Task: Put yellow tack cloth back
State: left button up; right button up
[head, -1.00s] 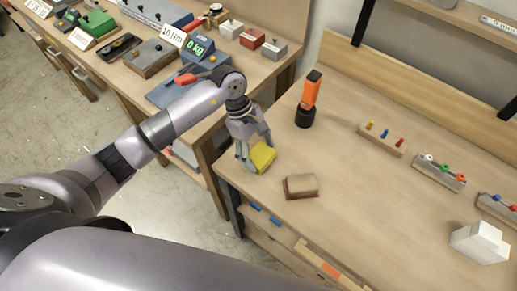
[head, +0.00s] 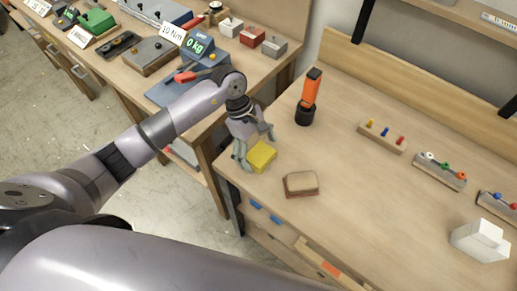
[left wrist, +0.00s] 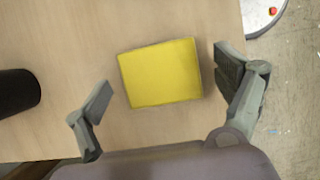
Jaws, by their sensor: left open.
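The yellow tack cloth (head: 261,155) is a folded square pad lying on the wooden bench near its left edge. It also shows in the left wrist view (left wrist: 160,74), flat on the wood. My left gripper (head: 256,144) is open just above and beside the cloth. In the left wrist view its two fingers (left wrist: 166,92) stand wide apart, one on each side of the cloth, with clear gaps, so they do not grip it. My right gripper is not in view.
A brown sanding-type block (head: 301,184) lies right of the cloth. An orange and black tool (head: 309,97) stands upright behind it. Small pegged racks (head: 382,137) and a white box (head: 480,241) are farther right. A second table (head: 150,60) with a scale stands at left.

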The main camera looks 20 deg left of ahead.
pick_arm(q)
jog(key=shift+r+p, duration=0.25)
jog(key=shift+p, duration=0.1)
jog(key=b+v, duration=0.3)
jog(key=v, duration=0.8)
jog(key=shift+r, duration=0.4)
jog(key=shift+a, duration=0.1)
